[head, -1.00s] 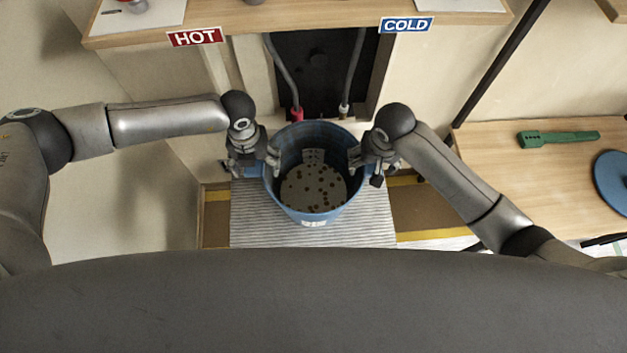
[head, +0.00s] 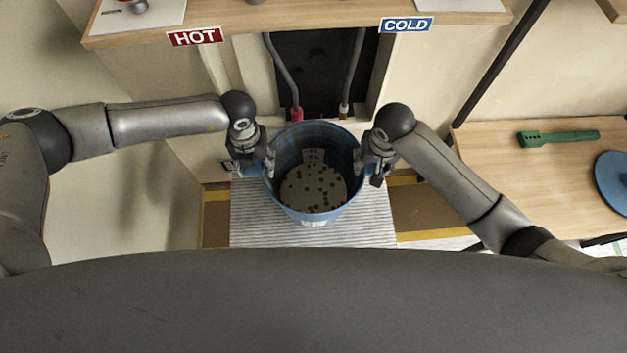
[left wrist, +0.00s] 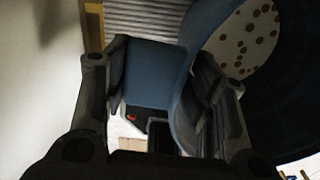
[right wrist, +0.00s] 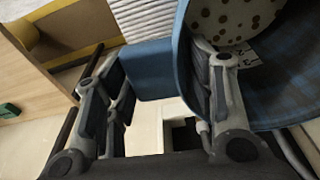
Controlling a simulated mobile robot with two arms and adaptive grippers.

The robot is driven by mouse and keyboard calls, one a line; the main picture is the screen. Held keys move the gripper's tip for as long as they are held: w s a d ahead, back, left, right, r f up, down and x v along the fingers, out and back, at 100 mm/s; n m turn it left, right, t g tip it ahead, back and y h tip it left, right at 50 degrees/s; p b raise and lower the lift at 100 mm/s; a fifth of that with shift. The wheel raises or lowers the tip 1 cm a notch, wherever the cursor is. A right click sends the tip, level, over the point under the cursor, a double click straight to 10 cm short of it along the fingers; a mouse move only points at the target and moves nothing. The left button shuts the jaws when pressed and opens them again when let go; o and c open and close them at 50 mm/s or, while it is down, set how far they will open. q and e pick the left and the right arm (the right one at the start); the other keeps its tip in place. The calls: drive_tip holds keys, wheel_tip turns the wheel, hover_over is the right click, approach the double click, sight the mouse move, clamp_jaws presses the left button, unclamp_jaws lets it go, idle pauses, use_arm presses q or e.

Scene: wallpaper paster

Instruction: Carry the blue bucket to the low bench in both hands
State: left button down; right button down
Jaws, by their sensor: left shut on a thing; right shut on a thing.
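The blue bucket (head: 314,213) stands upright on a grey ribbed surface (head: 260,225) below the sinks. Its pale bottom with brown spots shows inside. My left gripper (head: 262,164) is at the bucket's left side, shut on a blue side piece of it (left wrist: 155,75), with one finger inside the rim. My right gripper (head: 368,166) is at the right side, shut on the matching blue piece (right wrist: 148,68), one finger inside the rim. The fingertips are partly hidden in the head view. I cannot tell which surface is the low bench.
A wooden counter (head: 300,18) with HOT (head: 195,37) and COLD (head: 406,24) signs overhangs behind the bucket. Two hoses hang behind it. A wooden table (head: 500,160) at right holds a green tool (head: 558,138) and a blue disc (head: 611,182). A wall is at left.

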use_arm(q)
drive_tip(key=shift+w+r, duration=0.15)
drive_tip(key=shift+r, duration=0.1)
use_arm(e)
drive_tip(key=shift+w+r, duration=0.15)
drive_tip(key=shift+r, duration=0.15)
